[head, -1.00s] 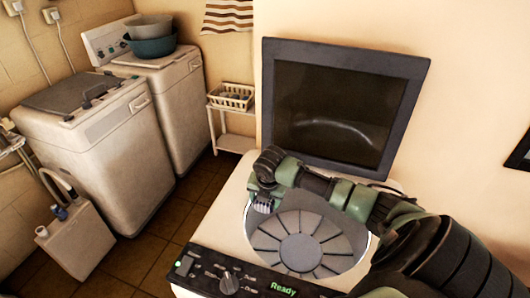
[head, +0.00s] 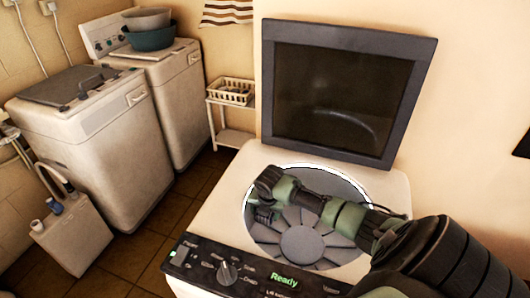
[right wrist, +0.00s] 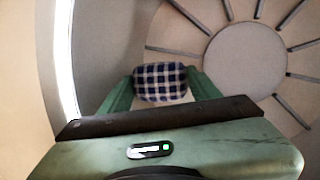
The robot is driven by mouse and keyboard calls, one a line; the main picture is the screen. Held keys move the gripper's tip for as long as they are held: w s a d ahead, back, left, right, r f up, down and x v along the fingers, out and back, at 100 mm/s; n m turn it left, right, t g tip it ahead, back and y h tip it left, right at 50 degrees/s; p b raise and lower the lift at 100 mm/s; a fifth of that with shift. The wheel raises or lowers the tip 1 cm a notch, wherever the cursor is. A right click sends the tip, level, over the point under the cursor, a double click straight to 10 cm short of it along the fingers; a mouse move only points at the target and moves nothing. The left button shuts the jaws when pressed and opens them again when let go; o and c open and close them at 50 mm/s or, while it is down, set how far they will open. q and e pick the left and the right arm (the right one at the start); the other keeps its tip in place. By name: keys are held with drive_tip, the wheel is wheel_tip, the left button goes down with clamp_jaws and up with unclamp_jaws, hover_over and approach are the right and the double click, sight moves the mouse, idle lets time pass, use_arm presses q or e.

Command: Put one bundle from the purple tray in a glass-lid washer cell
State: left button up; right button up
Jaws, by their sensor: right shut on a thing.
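The washer (head: 222,208) stands in front of me with its framed glass lid (head: 345,90) raised against the wall. Its round grey drum (head: 302,243) has radial ribs around a flat hub. My right gripper (head: 263,214) reaches in from the right and points down inside the left part of the drum opening. In the right wrist view, my right gripper (right wrist: 160,78) is shut on a dark blue and white checked bundle (right wrist: 160,83), held near the drum's ribbed floor. Whether the bundle touches the floor is unclear. The purple tray and my left gripper are out of view.
The washer's control panel (head: 250,272) reads "Ready". Two other white machines (head: 85,140) stand at the left, one with stacked basins (head: 150,33) on top. A white basket (head: 230,91) sits on a small shelf. A canister (head: 72,235) stands on the tiled floor.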

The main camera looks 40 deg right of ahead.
sight(266, 220)
wheel_tip(266, 220, down, 5)
drive_tip(key=b, duration=0.4)
drive_tip(key=shift+r, duration=0.15)
drive_tip(key=shift+f+b, duration=1.35)
drive_tip(key=shift+f, duration=0.95)
drive_tip(key=o, duration=1.7)
drive_tip(key=shift+r, duration=0.1)
drive_tip(key=v, duration=0.6)
drive_tip(key=shift+s+a+r, duration=0.1)
drive_tip(key=shift+r, duration=0.2)
drive_tip(key=shift+s+r, duration=0.2)
drive_tip(key=shift+r, duration=0.25)
